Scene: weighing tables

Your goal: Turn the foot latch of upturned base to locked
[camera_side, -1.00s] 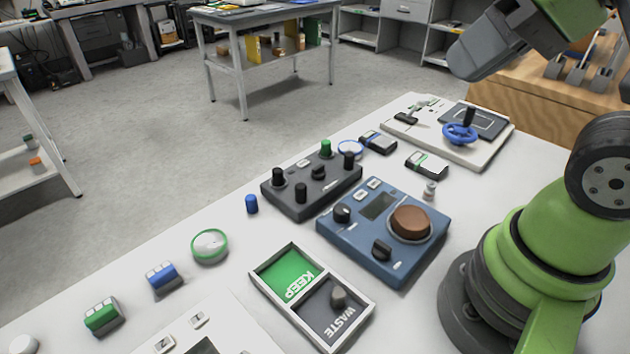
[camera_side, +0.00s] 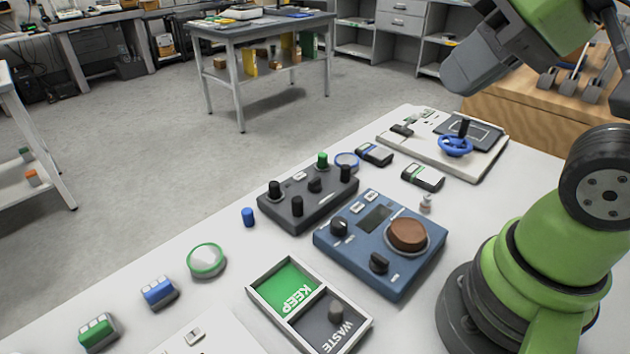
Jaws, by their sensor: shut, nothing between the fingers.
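A light wooden block (camera_side: 525,107) stands at the upper right, beyond the white table, with several grey caster-like feet (camera_side: 570,82) on its top. It looks like the upturned base. It is partly hidden by my arm and cut off by the right side of the picture. The foot latch is too small and covered to make out, so I cannot tell its position. A grey and green part of my arm hangs in front of and above the block's left part. The fingers of my gripper do not show.
The white table holds a blue scale-like box (camera_side: 345,262), a dark knob panel (camera_side: 290,222), a KEEP/WASTE tray (camera_side: 262,305) and a white board (camera_side: 482,166) with a blue handwheel (camera_side: 456,146). Small blocks lie at the lower left. Open floor lies beyond the table.

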